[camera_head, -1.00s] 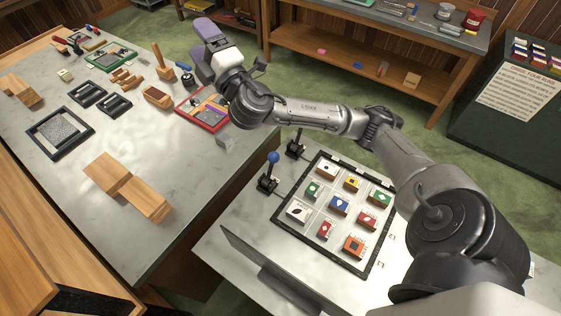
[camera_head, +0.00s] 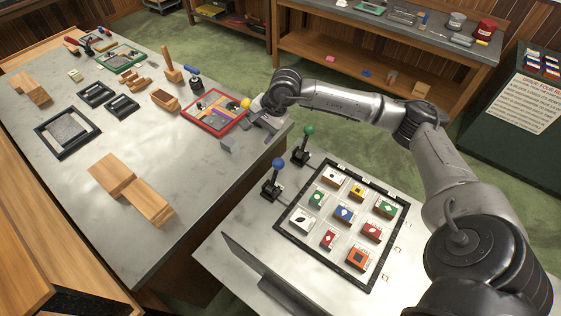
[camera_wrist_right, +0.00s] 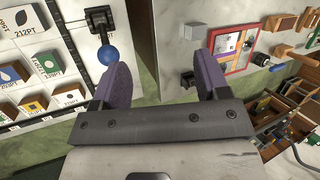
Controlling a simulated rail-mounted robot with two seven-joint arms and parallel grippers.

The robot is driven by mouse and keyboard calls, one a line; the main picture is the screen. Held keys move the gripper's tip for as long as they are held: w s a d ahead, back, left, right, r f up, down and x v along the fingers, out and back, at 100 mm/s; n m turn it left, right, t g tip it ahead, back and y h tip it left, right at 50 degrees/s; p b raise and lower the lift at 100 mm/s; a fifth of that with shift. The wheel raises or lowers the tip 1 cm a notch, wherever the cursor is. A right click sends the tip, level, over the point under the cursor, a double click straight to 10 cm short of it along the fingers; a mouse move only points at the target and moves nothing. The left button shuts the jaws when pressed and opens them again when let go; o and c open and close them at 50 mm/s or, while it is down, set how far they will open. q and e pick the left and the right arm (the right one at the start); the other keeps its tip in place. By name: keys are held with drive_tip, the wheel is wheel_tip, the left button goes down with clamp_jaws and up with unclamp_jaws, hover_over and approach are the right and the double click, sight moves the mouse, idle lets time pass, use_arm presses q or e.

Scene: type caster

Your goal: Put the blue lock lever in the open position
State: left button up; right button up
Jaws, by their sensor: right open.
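The blue lock lever has a blue ball knob (camera_head: 277,164) on a short stem above a black base. It stands on the near metal table, left of the black frame of cards. In the right wrist view the blue knob (camera_wrist_right: 108,55) lies just beyond the left finger. My right gripper (camera_head: 254,126) hangs over the gap near the left table's corner, up and left of the lever in the head view. Its purple-padded fingers (camera_wrist_right: 160,85) are wide apart, with nothing between them. My left gripper is not in view.
A green-knobbed lever (camera_head: 309,130) stands behind the blue one. The black frame (camera_head: 358,277) holds several picture blocks. A grey cube (camera_head: 227,145) and a red tray (camera_head: 190,119) lie on the left table near the gripper. A thin upright panel (camera_head: 262,270) edges the near table.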

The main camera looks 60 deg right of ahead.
sight(279, 160)
drive_tip(key=s+d+f+n+g+h, duration=0.2)
drive_tip(key=s+d+n+g, duration=0.1)
drive_tip(key=s+n+g, duration=0.15)
drive_tip(key=shift+n+t, duration=0.25)
drive_tip(key=shift+n, duration=0.1)
wheel_tip(279, 160, down, 12)
drive_tip(key=shift+s+a+f+p, duration=0.1)
drive_tip(key=shift+f+p, duration=0.1)
drive_tip(key=shift+p, duration=0.65)
drive_tip(key=shift+f, duration=0.5)
